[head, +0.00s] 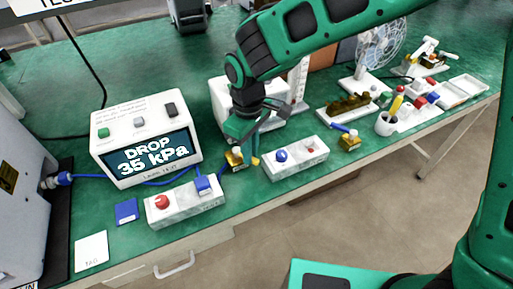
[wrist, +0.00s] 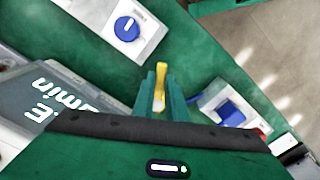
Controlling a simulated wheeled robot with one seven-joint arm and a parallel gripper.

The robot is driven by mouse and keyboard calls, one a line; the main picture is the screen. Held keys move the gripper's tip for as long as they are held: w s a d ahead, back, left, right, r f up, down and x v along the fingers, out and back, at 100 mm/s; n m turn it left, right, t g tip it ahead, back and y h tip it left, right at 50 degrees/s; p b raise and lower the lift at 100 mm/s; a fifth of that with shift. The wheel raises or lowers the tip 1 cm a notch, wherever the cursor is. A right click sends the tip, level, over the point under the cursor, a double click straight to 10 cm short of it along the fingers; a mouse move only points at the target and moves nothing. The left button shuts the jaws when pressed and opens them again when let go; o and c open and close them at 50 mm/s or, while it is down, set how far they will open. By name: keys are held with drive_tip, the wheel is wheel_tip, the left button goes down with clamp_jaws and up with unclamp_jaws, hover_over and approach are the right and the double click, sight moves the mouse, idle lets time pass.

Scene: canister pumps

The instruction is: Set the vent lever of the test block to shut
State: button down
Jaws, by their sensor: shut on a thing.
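My gripper (head: 248,158) is low over the bench, between two white blocks.
A white block with a blue knob (head: 296,157) stands close right of the gripper. A white block with a red knob (head: 185,204) and blue part stands front left. The meter (head: 146,141) reads "DROP 35 kPa".

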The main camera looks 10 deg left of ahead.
drive_tip(key=shift+d, duration=0.1)
idle(0.3)
drive_tip(key=c, duration=1.8)
unclamp_jaws()
drive_tip(key=shift+o, duration=0.2)
drive_tip(key=shift+r, duration=0.25)
wheel_tip(320, 180, up, 10)
drive_tip(key=shift+r, duration=0.15)
drive_tip(key=shift+w, duration=0.15)
